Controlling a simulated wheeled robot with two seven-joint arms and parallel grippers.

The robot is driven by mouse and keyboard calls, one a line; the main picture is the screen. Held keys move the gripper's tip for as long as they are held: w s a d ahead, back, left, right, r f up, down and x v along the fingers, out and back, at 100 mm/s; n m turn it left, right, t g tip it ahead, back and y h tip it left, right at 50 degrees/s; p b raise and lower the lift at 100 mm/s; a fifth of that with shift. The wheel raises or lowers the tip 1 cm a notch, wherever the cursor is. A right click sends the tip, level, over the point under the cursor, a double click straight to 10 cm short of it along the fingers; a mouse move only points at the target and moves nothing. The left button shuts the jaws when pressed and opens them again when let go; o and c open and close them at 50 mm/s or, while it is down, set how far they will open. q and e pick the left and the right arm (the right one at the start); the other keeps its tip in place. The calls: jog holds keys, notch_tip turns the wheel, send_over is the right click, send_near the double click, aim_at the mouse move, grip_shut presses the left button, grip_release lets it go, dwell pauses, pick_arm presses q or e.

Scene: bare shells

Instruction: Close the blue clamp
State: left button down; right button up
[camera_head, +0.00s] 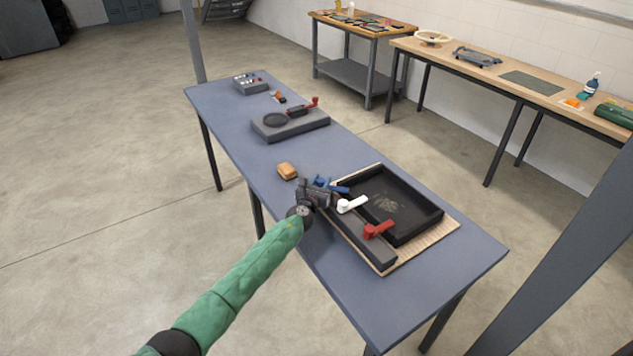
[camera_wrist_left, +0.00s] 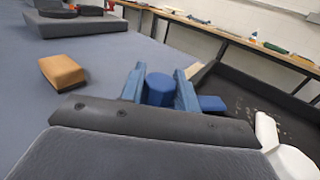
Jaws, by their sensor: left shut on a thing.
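The blue clamp (camera_head: 341,190) is the farthest of three coloured clamps on a dark rail along the left side of a black tray (camera_head: 432,222). Its visible blue end points right, towards the tray. My left gripper (camera_head: 320,186) is at the clamp and shut on its blue part, hiding much of it. In the left wrist view the blue clamp (camera_wrist_left: 160,89) shows as a rounded block between two blue side pieces, with a blue part reaching right to the tray edge. My right gripper is not in view.
The white clamp (camera_head: 351,204) is close beside my gripper, and the red clamp (camera_head: 377,229) is nearer the front. A tan block (camera_head: 287,171) lies left of the fixture. A grey fixture (camera_head: 291,124) stands farther back. The blue-grey table (camera_head: 300,226) is clear at its front left.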

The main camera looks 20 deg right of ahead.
pick_arm(q)
jog(key=shift+f, duration=0.1)
jog(key=c, duration=1)
grip_release()
jog(key=shift+c, duration=0.2)
